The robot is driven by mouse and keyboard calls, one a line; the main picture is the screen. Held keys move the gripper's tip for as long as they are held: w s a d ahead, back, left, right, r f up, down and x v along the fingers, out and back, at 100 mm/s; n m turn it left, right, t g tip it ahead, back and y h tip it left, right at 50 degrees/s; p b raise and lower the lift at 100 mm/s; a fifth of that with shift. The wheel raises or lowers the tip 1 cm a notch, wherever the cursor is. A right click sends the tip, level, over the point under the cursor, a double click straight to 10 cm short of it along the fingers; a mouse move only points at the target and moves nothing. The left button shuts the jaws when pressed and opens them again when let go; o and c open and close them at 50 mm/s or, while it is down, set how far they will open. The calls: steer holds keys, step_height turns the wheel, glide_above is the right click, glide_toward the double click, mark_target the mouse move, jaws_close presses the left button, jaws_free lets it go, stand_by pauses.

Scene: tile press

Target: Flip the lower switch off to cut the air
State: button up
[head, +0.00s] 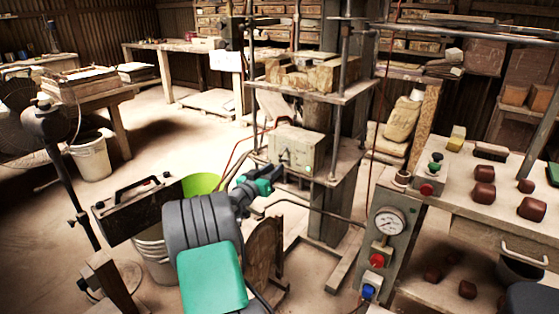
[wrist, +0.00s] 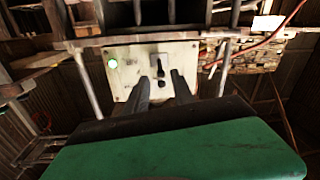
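A pale control box (head: 297,146) is mounted on the press frame, with small dark switch parts and a lit green lamp (head: 308,169) on its front. In the wrist view the box (wrist: 125,77) faces me. A dark switch lever (wrist: 159,69) shows between my fingertips, and its lamp (wrist: 112,63) glows green at the left. The lamp is at the right in the head view, so the wrist view appears turned over. I cannot tell the lower switch's setting. My gripper (wrist: 161,82) is open and empty, its two fingers pointing at the box. Contact is unclear.
A post (head: 389,240) with a gauge, red and blue knobs stands right of the press. A bench (head: 455,185) with brown blocks is beyond it. A black case (head: 138,207), a lime-green bucket (head: 202,184) and a fan stand are at left.

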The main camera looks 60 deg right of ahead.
mark_target(280, 161)
steer(key=d, duration=0.5)
steer(key=shift+s, duration=0.2)
steer(key=shift+c, duration=0.3)
jaws_close()
